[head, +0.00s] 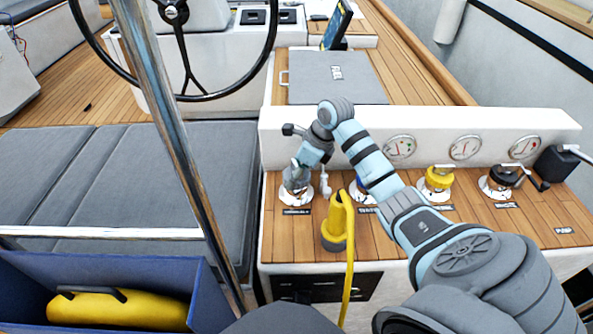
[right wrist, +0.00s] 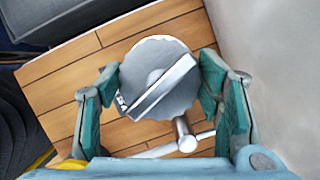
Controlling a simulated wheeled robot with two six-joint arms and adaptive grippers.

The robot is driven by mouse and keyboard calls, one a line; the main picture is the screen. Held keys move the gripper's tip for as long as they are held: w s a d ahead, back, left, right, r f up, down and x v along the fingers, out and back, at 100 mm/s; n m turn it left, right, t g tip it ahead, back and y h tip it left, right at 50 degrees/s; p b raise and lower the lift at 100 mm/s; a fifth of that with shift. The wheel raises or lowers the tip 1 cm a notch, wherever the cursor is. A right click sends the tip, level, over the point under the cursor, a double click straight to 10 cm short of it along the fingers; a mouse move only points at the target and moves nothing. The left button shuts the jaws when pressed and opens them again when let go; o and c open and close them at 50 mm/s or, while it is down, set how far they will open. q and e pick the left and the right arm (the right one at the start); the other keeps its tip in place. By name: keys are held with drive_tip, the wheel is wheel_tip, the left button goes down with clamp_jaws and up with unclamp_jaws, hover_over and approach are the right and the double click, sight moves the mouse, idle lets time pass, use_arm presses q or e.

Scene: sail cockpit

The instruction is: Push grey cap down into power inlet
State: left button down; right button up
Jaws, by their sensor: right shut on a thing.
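The grey cap (head: 295,180) is at the leftmost round fitting on the wooden console top, above the power inlet's pale base (head: 296,198). In the right wrist view the grey cap (right wrist: 180,103) is a ridged disc with a raised bar across its top. My right gripper (head: 300,168) points down at it from above, with a teal finger on each side of the cap in the wrist view (right wrist: 160,75). It is shut on the cap. How deep the cap sits in the inlet is hidden. My left gripper is not in view.
A small metal lever (head: 325,183) stands close beside the cap. A yellow plug with cable (head: 335,232) is in front. A blue cap is partly hidden by my arm; a yellow cap (head: 438,180) and black cap (head: 502,178) are further right. A steel pole (head: 175,130) crosses the left.

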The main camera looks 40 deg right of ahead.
drive_tip(key=shift+f+b, duration=0.45)
drive_tip(key=shift+f, duration=0.1)
idle(0.7)
drive_tip(key=o, duration=1.4)
drive_tip(key=p+v, duration=0.9)
drive_tip(key=v, duration=0.2)
